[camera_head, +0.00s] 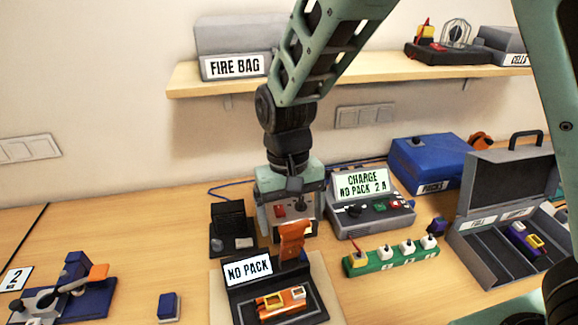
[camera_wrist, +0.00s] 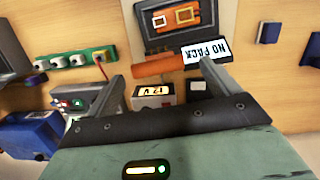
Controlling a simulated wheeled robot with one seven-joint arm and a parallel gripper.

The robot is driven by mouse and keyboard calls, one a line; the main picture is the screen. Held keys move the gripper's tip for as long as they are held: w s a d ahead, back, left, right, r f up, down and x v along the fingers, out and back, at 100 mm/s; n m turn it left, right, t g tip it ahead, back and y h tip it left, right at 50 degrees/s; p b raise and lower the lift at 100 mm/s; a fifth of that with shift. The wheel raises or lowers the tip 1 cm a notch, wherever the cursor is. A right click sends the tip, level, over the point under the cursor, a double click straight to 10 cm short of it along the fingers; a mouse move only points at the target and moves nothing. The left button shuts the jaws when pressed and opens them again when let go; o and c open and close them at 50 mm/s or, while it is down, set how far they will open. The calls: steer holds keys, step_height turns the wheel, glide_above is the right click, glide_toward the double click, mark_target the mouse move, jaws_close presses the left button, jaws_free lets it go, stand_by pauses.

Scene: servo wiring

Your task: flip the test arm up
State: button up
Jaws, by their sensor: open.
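An orange arm (camera_head: 292,238) stands at the back of a dark tester with a "NO PACK" display (camera_head: 249,268); I take it for the test arm. It also shows in the wrist view (camera_wrist: 157,66), lying across the gap between my fingertips beside the display (camera_wrist: 209,50). My gripper (camera_head: 288,215) points down just behind the orange arm. In the wrist view my gripper (camera_wrist: 160,72) is open, with one finger on each side. I cannot tell whether either finger touches the orange arm. An orange pack (camera_head: 281,301) lies on the tester.
A charger (camera_head: 372,212) reading "CHARGE NO PACK 2 A" stands right of my gripper. A green strip (camera_head: 388,259) with white plugs lies before it. An open grey case (camera_head: 480,250) is at the right. A dark stand (camera_head: 232,228) is close left. A shelf (camera_head: 350,79) hangs behind.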

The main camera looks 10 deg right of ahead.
step_height(320, 180, up, 14)
steer(key=w+b, duration=0.2)
steer(key=shift+w+a, duration=0.15)
